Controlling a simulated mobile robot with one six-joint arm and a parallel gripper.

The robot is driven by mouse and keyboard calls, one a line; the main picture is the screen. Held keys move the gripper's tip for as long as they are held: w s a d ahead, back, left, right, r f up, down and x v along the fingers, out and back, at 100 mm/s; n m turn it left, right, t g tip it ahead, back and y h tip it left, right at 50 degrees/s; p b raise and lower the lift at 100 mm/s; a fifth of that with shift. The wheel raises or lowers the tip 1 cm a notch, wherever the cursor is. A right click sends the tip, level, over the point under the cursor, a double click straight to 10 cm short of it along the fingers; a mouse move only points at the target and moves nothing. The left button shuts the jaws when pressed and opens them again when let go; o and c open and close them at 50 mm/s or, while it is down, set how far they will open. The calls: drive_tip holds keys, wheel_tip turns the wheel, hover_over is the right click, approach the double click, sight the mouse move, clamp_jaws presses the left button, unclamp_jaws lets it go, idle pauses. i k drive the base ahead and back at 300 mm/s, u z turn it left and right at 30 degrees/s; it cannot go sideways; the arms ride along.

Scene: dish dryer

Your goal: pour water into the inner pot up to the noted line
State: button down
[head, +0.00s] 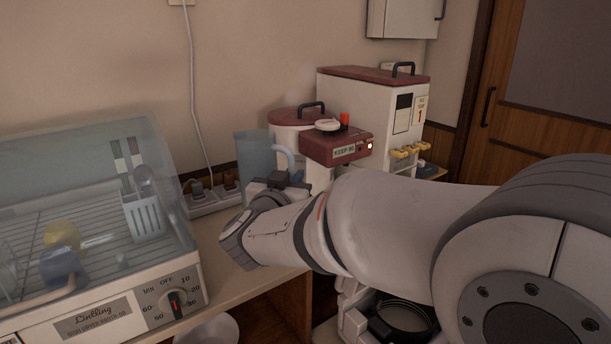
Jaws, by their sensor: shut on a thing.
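A translucent blue pitcher (252,152) stands on the counter by the wall, with a light blue curved handle at its right. My gripper (283,180) is at this handle, shut on it; the fingertips are small and partly hidden by my wrist. I cannot see a water level in the pitcher. I cannot pick out the inner pot or its noted line for certain. A white round vessel (207,331) shows partly at the bottom edge, below the counter, and its inside is not visible.
A dish dryer (90,300) with a clear cover stands at left. A red-topped boiler marked KEEP 90 (336,148) and a taller red-lidded white dispenser (365,98) stand behind my arm. A power strip (212,197) with a cord lies by the wall. A wooden door (540,120) is at right.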

sight(396, 320)
drive_tip(key=k, duration=1.25)
drive_tip(key=i, duration=0.8)
drive_tip(key=z, duration=0.4)
